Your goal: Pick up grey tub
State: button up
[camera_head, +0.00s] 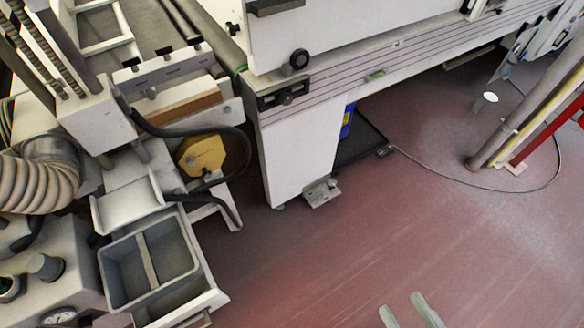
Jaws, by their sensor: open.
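The grey tub (117,276) is a rectangular open bin at the lower left. It sits in a light-coloured tray or drawer (209,297) of the machine, and a bar (147,259) runs across its opening. My gripper (408,310) shows at the bottom edge, right of centre, as two pale fingers with a gap between them. It is open, with nothing visible between the fingers. It is well to the right of the tub and apart from it. The rest of my gripper is cut off by the frame.
A corrugated hose (40,178) and a machine housing with gauges (60,317) crowd the tub's left. A black hose (235,150) loops above it. A white machine leg (298,160) stands at centre. The red floor (330,260) is clear between tub and gripper.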

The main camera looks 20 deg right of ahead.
aim_at(142, 268)
jog(key=z, duration=0.3)
jog(key=k+j+z, duration=0.1)
jog(key=j+z, duration=0.25)
jog(key=k+j+z, duration=0.2)
jog(key=j+z, duration=0.15)
jog(key=j, duration=0.15)
jog(key=k+j, duration=0.25)
jog(key=j, duration=0.2)
jog(key=k+j+z, duration=0.15)
jog(key=j, duration=0.35)
jog(key=k+j, duration=0.3)
jog(key=j+z, duration=0.05)
jog(key=j, duration=0.1)
